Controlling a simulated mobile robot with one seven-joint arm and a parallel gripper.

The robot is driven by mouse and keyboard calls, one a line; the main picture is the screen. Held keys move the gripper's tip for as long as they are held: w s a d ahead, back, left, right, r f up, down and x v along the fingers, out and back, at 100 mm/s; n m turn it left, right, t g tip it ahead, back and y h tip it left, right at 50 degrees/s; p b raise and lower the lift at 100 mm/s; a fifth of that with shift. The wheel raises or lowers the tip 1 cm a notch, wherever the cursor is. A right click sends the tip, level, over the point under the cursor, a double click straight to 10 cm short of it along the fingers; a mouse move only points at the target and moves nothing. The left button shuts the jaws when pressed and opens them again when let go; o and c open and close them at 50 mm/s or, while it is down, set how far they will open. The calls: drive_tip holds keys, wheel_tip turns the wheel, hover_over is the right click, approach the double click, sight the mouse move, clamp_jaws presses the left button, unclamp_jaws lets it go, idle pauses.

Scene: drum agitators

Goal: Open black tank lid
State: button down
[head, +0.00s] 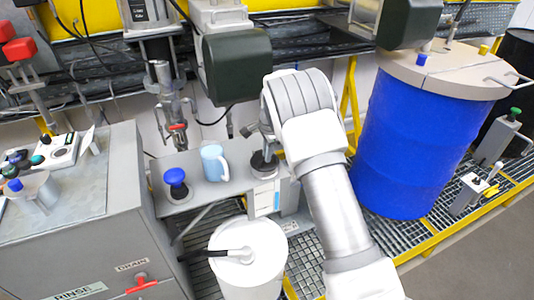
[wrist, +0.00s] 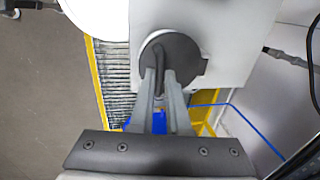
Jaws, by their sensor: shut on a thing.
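The black tank lid (wrist: 189,50) is a round dark disc with a thin bent handle, seen from above in the wrist view. It lies on a pale grey surface and looks flat. In the head view the lid (head: 259,167) sits at the right end of the grey bench, partly hidden by my arm. My gripper (wrist: 160,78) is shut on the lid's handle, with one finger on each side. In the head view my gripper is mostly hidden behind my wrist. The tank's opening is not visible.
A light blue mug (head: 213,163) and a blue knob (head: 175,180) stand left of the lid. A white drum (head: 248,262) stands in front. A large blue drum (head: 405,150) is at right. A dark green motor housing (head: 237,66) hangs close above my gripper.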

drive_tip(key=shift+w+r, duration=0.1)
drive_tip(key=shift+r, duration=0.05)
drive_tip(key=shift+w+a+r+p, duration=0.2)
drive_tip(key=shift+w+r, duration=0.15)
drive_tip(key=shift+r, duration=0.15)
drive_tip(key=shift+w+a+r+p, duration=0.1)
drive_tip(key=shift+w+r+p, duration=0.15)
drive_tip(key=shift+r, duration=0.25)
drive_tip(key=shift+w+a+r, duration=0.3)
drive_tip(key=shift+w+r, duration=0.15)
drive_tip(key=shift+w, duration=0.15)
drive_tip(key=shift+w+a+r+p, duration=0.2)
drive_tip(key=shift+w+r+p, duration=0.1)
drive_tip(key=shift+w+p, duration=0.3)
drive_tip(key=shift+w+a+r+p, duration=0.1)
drive_tip(key=shift+w+a+p, duration=0.2)
drive_tip(key=shift+w, duration=0.25)
drive_tip(key=shift+w+a+r+p, duration=0.1)
drive_tip(key=shift+w+a+p, duration=0.2)
drive_tip(key=shift+w, duration=0.25)
drive_tip(key=shift+f, duration=0.1)
drive_tip(key=c, duration=1)
unclamp_jaws()
drive_tip(key=shift+w+f, duration=0.1)
drive_tip(key=shift+w, duration=0.05)
drive_tip(key=shift+o, duration=0.6)
drive_tip(key=shift+r, duration=0.25)
